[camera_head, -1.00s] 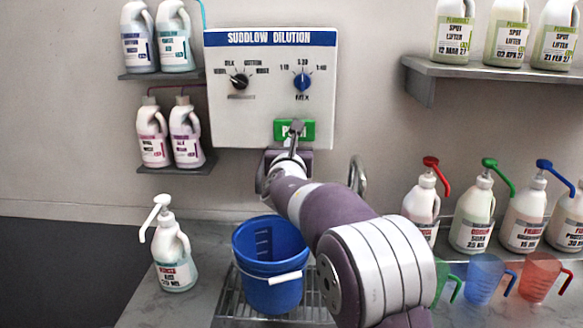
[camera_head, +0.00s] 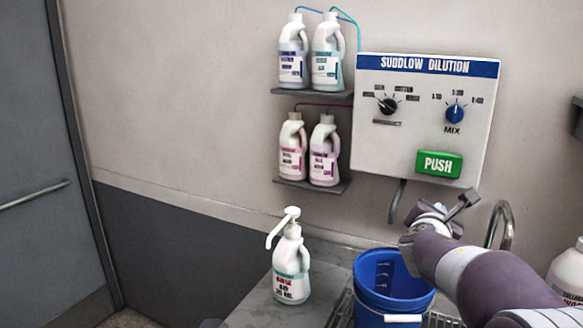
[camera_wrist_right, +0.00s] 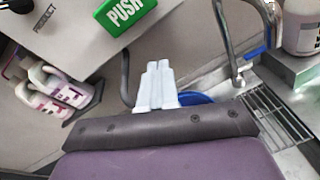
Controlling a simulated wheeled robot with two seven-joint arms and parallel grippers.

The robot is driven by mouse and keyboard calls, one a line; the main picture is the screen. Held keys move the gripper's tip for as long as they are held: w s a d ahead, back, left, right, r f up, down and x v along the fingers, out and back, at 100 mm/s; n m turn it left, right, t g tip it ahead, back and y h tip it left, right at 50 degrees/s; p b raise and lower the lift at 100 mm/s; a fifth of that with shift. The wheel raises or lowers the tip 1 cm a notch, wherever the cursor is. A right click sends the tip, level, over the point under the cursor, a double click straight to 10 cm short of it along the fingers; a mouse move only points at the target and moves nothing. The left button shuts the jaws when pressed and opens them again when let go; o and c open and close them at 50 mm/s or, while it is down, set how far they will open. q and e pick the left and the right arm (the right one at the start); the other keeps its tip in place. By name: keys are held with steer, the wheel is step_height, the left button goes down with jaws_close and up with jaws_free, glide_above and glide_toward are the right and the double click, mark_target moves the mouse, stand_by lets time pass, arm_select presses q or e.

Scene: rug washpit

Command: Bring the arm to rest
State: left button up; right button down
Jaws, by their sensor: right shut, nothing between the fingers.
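My right arm (camera_head: 490,275) comes in from the lower right in the head view, purple and pale grey. My right gripper (camera_head: 470,196) is in front of the wall below the green PUSH button (camera_head: 438,164), apart from it. In the right wrist view its pale fingers (camera_wrist_right: 158,66) are together with nothing between them, and the green button (camera_wrist_right: 124,12) is beyond them at the top. The dilution panel (camera_head: 425,100) is a white box with a blue header and two knobs. My left gripper is not in view.
A blue bucket (camera_head: 388,280) stands below the panel, partly hidden by my arm. A white pump bottle (camera_head: 290,268) is on the counter to its left. Shelves with bottles (camera_head: 325,60) hang left of the panel. A curved metal tap (camera_head: 508,218) is close to my forearm.

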steer(key=s+a+f+m+g+y, duration=0.2)
steer(key=s+a+f+m+g, duration=0.15)
steer(key=s+f+m, duration=0.6)
steer(key=s+a+f+m+g+y, duration=0.35)
steer(key=f+m+g, duration=0.2)
steer(key=f, duration=0.65)
steer(key=s+a+f+m+g+y, duration=0.1)
steer(key=s+a+f+m+y, duration=0.1)
steer(key=s+a+f+m, duration=0.1)
steer(key=s+a+f+m+g+y, duration=0.1)
steer(key=s+a+f+m, duration=0.3)
steer(key=s, duration=0.6)
steer(key=a+m, duration=0.2)
steer(key=shift+s+a+g+y, duration=0.25)
steer(key=shift+a+g+y, duration=0.1)
steer(key=shift+a+g, duration=0.05)
